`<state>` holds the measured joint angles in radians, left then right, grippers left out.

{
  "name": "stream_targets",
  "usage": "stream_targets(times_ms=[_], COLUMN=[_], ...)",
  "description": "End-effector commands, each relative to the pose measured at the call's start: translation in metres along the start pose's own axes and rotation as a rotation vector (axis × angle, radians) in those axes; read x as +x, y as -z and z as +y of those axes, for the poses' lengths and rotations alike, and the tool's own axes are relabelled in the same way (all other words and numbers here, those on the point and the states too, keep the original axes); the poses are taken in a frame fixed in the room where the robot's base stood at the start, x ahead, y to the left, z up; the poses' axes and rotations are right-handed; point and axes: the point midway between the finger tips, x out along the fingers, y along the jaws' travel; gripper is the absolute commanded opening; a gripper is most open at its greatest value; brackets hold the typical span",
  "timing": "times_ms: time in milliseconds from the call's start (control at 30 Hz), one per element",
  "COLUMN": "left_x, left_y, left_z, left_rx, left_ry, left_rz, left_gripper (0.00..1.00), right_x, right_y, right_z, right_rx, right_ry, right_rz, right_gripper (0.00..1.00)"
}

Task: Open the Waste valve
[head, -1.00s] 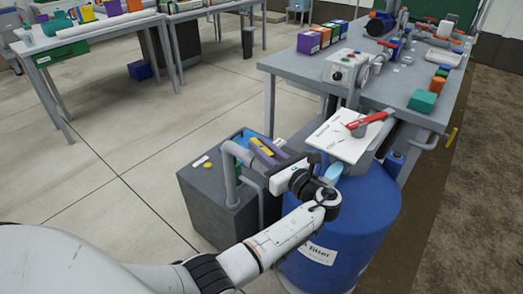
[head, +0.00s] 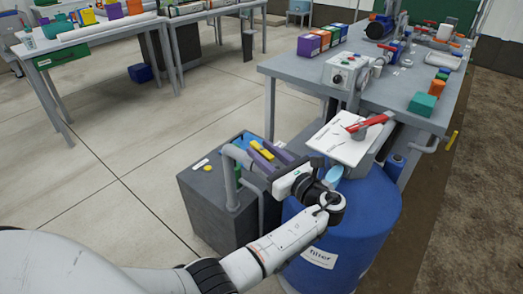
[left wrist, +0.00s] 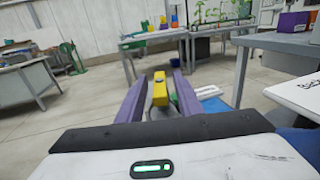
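My left gripper (head: 258,149) has purple fingers and hangs above the dark grey tank (head: 212,198). In the left wrist view the fingers (left wrist: 159,76) stand apart, one on each side of a yellow handle (left wrist: 160,95). Gaps show beside the handle, so the gripper is open around it, not clamped. The yellow handle also shows between the fingers in the head view (head: 262,154). A grey pipe (head: 230,185) rises by the tank below it. No readable "Waste" label shows. My right gripper is not in view.
A blue drum labelled "filter" (head: 375,225) stands right of the tank, under my left forearm. A white panel (head: 340,146) with a red lever (head: 370,121) is close by. A grey bench (head: 300,65) stands behind. Open floor (head: 130,130) lies to the left.

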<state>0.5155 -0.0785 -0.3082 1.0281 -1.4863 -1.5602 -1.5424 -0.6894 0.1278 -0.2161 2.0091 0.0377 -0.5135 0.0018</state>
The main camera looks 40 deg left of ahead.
Motion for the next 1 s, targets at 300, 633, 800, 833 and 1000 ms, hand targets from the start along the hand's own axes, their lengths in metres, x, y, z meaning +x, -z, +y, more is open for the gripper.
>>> stream_targets(times_ms=[300, 633, 800, 833, 1000], left_x=[-0.061, -0.095, -0.096, -0.096, -0.094], left_y=[0.001, 0.000, 0.000, 0.000, 0.000], left_z=[-0.001, 0.000, 0.000, 0.000, 0.001], left_rx=[0.001, 0.000, 0.000, 0.000, 0.001], left_ry=[0.003, 0.000, 0.000, 0.000, -0.001], left_rz=[0.002, 0.000, 0.000, 0.000, -0.002], left_gripper=[0.33, 0.33, 0.33, 0.33, 0.53], right_x=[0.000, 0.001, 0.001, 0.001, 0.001], right_y=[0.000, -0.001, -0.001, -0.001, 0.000], right_z=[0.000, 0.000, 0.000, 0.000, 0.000], right_rx=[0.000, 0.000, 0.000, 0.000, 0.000], right_ry=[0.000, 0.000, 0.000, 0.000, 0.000], right_rz=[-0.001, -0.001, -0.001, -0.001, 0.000], right_gripper=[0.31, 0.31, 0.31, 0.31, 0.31])
